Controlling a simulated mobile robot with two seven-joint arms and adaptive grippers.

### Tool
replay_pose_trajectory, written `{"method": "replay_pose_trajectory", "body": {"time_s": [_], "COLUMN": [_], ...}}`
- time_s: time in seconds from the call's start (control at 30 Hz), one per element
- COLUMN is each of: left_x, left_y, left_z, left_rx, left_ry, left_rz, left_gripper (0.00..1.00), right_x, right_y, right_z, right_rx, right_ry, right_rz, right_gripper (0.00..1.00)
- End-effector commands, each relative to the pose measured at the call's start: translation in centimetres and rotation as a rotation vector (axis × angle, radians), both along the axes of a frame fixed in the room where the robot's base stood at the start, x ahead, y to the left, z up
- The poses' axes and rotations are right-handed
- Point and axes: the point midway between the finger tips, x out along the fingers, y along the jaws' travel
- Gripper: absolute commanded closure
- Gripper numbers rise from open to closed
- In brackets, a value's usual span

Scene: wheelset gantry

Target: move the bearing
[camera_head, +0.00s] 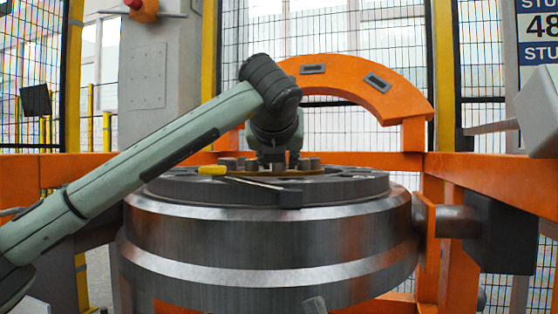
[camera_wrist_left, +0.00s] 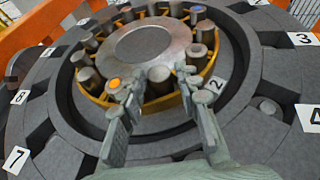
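The bearing (camera_wrist_left: 84,76) has a yellow cage with several grey rollers around a flat metal centre. It lies in the middle of the big round grey table in the left wrist view; in the head view its low yellow edge (camera_head: 305,172) shows on top of the table. One roller has an orange top (camera_wrist_left: 115,84) and another a blue top (camera_wrist_left: 199,9). My left gripper (camera_wrist_left: 155,88) reaches down over the bearing's near edge, its two fingers apart, with a roller showing between the tips. I cannot tell whether the fingers touch the cage.
The round table (camera_head: 270,240) has numbered slots, such as plate 7 (camera_wrist_left: 17,159) and plate 3 (camera_wrist_left: 303,39). An orange arch (camera_head: 350,75) rises behind, with orange beams and mesh fencing around.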

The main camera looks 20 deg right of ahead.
Motion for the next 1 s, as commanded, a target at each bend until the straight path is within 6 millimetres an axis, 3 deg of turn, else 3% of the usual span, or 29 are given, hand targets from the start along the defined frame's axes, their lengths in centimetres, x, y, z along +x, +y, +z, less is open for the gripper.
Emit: {"method": "replay_pose_trajectory", "body": {"time_s": [0.5,0.7,1.0], "left_x": [-8.5,-10.0,-10.1], "left_y": [2.8,3.4,3.4], "left_z": [3.8,4.4,4.5], "left_rx": [0.001,-0.001,-0.001], "left_ry": [-0.004,-0.002,-0.001], "left_rz": [-0.003,-0.001,-0.001], "left_gripper": [0.68,0.68,0.68], "right_x": [-0.1,-0.1,-0.1], "right_y": [0.0,0.0,0.0], "right_z": [0.0,0.0,0.0], "right_rx": [0.0,0.0,0.0], "right_ry": [-0.001,-0.001,-0.002], "right_rz": [0.001,0.001,0.001], "right_gripper": [0.6,0.6,0.6]}}
